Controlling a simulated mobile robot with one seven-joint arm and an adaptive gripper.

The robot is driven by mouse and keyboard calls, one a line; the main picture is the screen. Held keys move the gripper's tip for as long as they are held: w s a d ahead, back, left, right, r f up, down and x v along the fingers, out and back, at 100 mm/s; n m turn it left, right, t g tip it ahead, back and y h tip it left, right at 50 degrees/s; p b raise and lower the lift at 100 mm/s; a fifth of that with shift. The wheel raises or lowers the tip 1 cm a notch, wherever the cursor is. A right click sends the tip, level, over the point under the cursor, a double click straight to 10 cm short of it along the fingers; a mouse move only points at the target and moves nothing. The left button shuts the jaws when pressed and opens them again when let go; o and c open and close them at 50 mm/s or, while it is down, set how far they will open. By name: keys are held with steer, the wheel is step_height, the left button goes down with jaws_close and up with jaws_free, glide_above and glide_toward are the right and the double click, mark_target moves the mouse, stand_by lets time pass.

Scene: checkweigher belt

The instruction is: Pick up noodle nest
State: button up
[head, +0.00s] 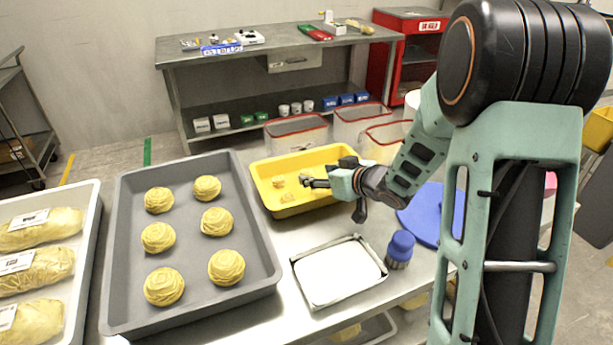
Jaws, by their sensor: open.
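Several round yellow noodle nests sit apart in two columns in a grey tray (128,268) at the left of the steel table; one noodle nest (227,267) lies at its front right. In the yellow tray (262,172) behind, a few small yellowish pieces (288,197) lie on the floor of the tray. My gripper (305,182) is open over the yellow tray, to the right of the grey tray and well apart from the nests. I see nothing between its fingers, though they are small in this view.
A shallow metal pan with a white surface (338,273) and a blue-topped brush (400,247) stand at front right. A blue round lid (430,212) lies beyond. A white tray (92,222) of wrapped packs is far left. Red-rimmed clear bins (297,133) stand behind the yellow tray.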

mark_target(310, 174)
steer(key=b+x, duration=0.1)
steer(key=x, duration=0.4)
steer(key=shift+w+f, duration=0.3)
steer(key=c, duration=1)
